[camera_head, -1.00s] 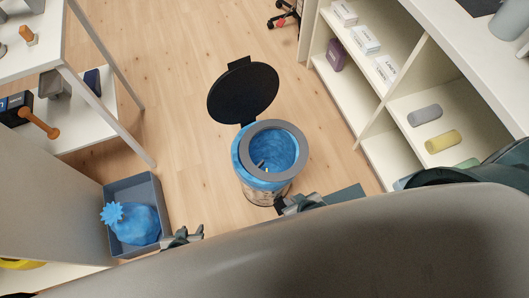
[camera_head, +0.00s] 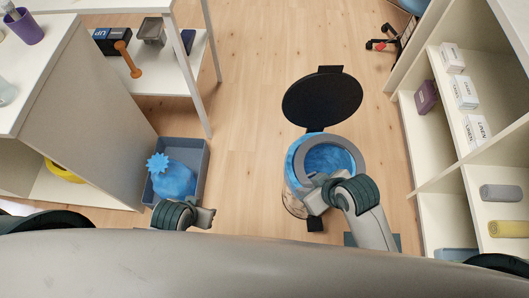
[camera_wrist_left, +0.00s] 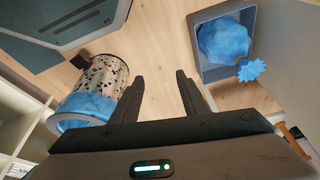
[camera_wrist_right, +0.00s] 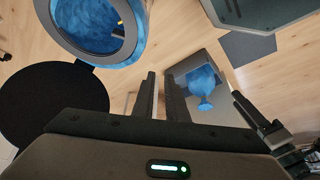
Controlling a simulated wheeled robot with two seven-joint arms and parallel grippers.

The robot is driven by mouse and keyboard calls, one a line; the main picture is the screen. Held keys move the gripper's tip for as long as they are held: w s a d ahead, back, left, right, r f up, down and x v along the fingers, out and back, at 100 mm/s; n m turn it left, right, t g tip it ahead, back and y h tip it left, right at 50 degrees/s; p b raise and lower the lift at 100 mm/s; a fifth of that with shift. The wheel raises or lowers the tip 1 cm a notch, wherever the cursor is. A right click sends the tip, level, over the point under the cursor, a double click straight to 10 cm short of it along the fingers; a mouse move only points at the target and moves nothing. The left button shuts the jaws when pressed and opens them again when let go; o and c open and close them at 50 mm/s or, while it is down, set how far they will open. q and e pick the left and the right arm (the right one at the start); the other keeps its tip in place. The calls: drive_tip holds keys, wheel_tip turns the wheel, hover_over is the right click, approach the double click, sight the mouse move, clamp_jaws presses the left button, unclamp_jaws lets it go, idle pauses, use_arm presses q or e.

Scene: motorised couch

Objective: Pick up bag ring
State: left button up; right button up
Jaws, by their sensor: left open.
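The grey bag ring (camera_head: 360,157) sits around the mouth of the bin, over the blue bag liner (camera_head: 325,157). The ring also shows at the upper left of the right wrist view (camera_wrist_right: 126,48). My right gripper (camera_head: 312,190) is close to the ring's near side in the head view; contact cannot be told. Its fingers (camera_wrist_right: 160,85) are close together with a narrow gap and nothing visible between them. My left gripper (camera_head: 207,215) is open and empty beside the grey crate; its spread fingers show in the left wrist view (camera_wrist_left: 160,85).
The bin's round black lid (camera_head: 322,100) stands open behind it. A grey crate (camera_head: 205,160) holding a tied blue bag (camera_head: 175,180) is at the left. Shelves (camera_head: 440,150) stand at the right. Wooden floor between crate and bin is clear.

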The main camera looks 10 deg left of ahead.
drive_tip(key=w+a+n+g, duration=0.3)
drive_tip(key=w+a+n, duration=0.2)
drive_tip(key=a+n, duration=0.4)
use_arm(q)
drive_tip(key=s+f, duration=0.3)
drive_tip(key=f, duration=2)
drive_tip(key=shift+s+d, duration=0.15)
drive_tip(key=shift+s, duration=0.05)
use_arm(e)
drive_tip(key=w+d+f+n+h, duration=0.3)
drive_tip(key=w+d+n, duration=0.3)
drive_tip(key=d, duration=0.7)
drive_tip(key=shift+w+n+g+h, duration=0.3)
drive_tip(key=shift+w+g+h, duration=0.1)
drive_tip(key=shift+w, duration=0.85)
drive_tip(key=shift+f, duration=0.1)
wheel_tip(320, 180, down, 12)
drive_tip(key=shift+r, duration=0.25)
use_arm(q)
drive_tip(key=shift+a, duration=0.3)
use_arm(e)
drive_tip(key=shift+f, duration=0.3)
use_arm(q)
drive_tip(key=shift+s+f, duration=0.1)
drive_tip(key=shift+s, duration=0.1)
